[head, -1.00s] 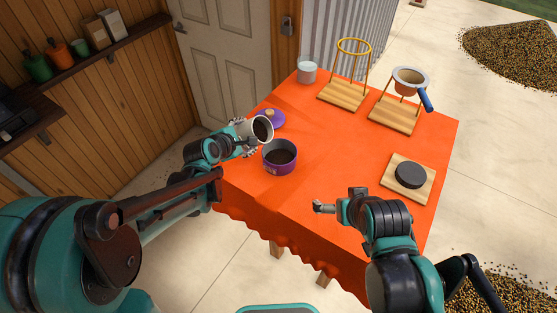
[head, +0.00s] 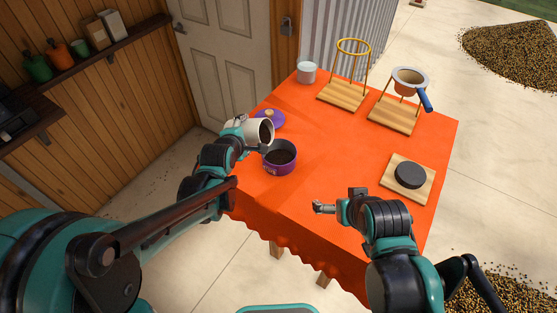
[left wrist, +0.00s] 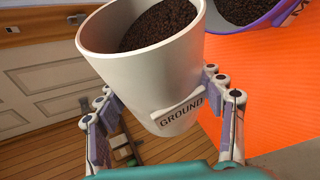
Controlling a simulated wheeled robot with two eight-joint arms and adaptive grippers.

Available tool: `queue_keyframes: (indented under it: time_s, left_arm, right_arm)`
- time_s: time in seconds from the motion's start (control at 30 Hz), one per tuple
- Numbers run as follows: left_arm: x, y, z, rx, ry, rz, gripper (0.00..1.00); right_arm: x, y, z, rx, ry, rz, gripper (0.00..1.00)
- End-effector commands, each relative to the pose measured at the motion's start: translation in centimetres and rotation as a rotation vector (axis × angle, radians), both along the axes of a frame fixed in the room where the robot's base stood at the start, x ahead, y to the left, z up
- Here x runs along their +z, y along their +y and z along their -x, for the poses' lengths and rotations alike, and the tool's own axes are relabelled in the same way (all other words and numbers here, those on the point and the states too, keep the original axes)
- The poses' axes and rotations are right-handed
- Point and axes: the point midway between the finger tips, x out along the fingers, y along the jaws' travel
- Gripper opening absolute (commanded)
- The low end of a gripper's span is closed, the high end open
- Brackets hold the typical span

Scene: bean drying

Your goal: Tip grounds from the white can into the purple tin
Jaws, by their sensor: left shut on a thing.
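The white can (head: 257,131) is tilted, its mouth toward the right, just behind and left of the purple tin. In the left wrist view the white can (left wrist: 150,70) bears a "GROUND" label and holds dark grounds. My left gripper (left wrist: 165,105) is shut on the can, one finger on each side. The purple tin (head: 279,166) stands upright on the table with dark grounds inside. Part of the purple tin (left wrist: 268,22) shows beyond the can's rim. No falling grounds are visible. My right gripper (head: 318,207) is over the table's front; its finger gap is too small to judge.
The orange-covered table (head: 330,150) has a purple lid (head: 270,118) behind the can. A glass jar (head: 307,72), a yellow ring stand (head: 343,95), a dripper stand (head: 393,114) and a dark disc on a board (head: 410,175) stand farther back and right. The middle is clear.

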Motion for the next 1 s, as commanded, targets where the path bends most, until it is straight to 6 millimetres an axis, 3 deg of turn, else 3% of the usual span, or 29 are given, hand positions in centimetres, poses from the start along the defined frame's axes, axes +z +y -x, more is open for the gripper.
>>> queue_keyframes:
  time_s: [1.0]
  left_arm:
    - [1.9,-0.6,0.3,-0.003,-0.101,-0.211,0.23]
  right_arm:
    - [0.1,0.0,0.0,0.0,0.0,0.0,0.99]
